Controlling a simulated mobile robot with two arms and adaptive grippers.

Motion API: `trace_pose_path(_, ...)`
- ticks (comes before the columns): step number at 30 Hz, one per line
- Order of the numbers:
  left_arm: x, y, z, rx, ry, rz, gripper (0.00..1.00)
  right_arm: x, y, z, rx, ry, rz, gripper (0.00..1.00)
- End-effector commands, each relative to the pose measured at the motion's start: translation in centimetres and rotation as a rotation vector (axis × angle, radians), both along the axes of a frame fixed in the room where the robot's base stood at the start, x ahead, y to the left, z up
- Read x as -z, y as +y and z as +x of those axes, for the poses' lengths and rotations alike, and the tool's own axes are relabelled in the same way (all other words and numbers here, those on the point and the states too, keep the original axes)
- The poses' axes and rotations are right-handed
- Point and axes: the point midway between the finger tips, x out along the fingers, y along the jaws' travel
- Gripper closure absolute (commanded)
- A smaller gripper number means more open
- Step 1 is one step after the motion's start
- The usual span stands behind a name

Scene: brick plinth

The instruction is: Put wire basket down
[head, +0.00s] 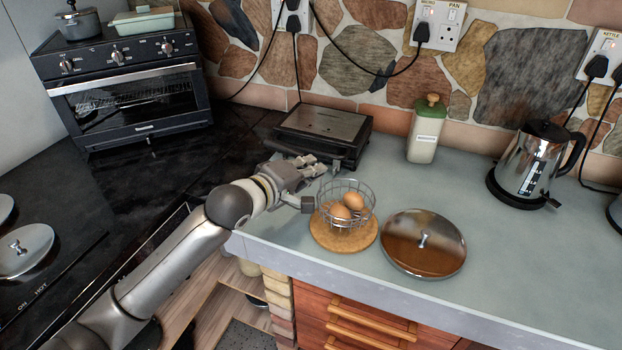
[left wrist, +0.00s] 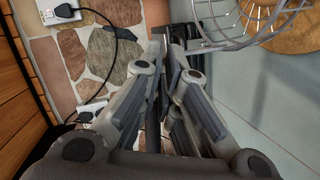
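The wire basket (head: 368,200) is a round open cage with brown eggs (head: 341,211) in it. It stands upright over a round cork mat (head: 330,240) near the counter's front edge and looks level. In the left wrist view the wire basket (left wrist: 262,38) is at the top right, with the cork mat (left wrist: 300,40) below it. My left gripper (head: 318,168) is at the basket's back left side. In the left wrist view the left gripper's fingers (left wrist: 168,45) are close together, with basket wire meeting their tips; the exact contact is partly hidden. My right gripper is not in view.
A shiny round lid (head: 424,245) lies just right of the mat. A dark flat appliance (head: 325,125) stands behind the gripper. A green-lidded canister (head: 426,132) and a kettle (head: 535,160) stand further back. The counter between lid and kettle is clear.

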Motion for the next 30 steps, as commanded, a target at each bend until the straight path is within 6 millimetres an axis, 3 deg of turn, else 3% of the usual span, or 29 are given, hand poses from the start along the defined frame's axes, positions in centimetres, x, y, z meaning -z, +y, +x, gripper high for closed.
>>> trace_pose_path(7, 2.9, -0.1, 0.3, -0.001, 0.000, 0.001, 1.00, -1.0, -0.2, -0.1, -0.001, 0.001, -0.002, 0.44)
trace_pose_path(15, 3.3, -0.2, 0.3, 0.000, -0.003, -0.001, 1.00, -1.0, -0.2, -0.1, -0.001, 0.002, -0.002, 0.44)
trace_pose_path(16, 3.5, -0.1, 0.3, 0.000, 0.001, 0.002, 0.92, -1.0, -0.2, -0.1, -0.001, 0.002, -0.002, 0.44)
trace_pose_path(20, 3.5, -0.1, 0.2, 0.000, 0.001, 0.002, 0.75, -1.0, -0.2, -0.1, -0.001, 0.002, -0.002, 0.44)
trace_pose_path(30, 3.5, -0.1, 0.2, 0.000, 0.001, 0.002, 0.73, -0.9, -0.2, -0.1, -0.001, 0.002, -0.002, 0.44)
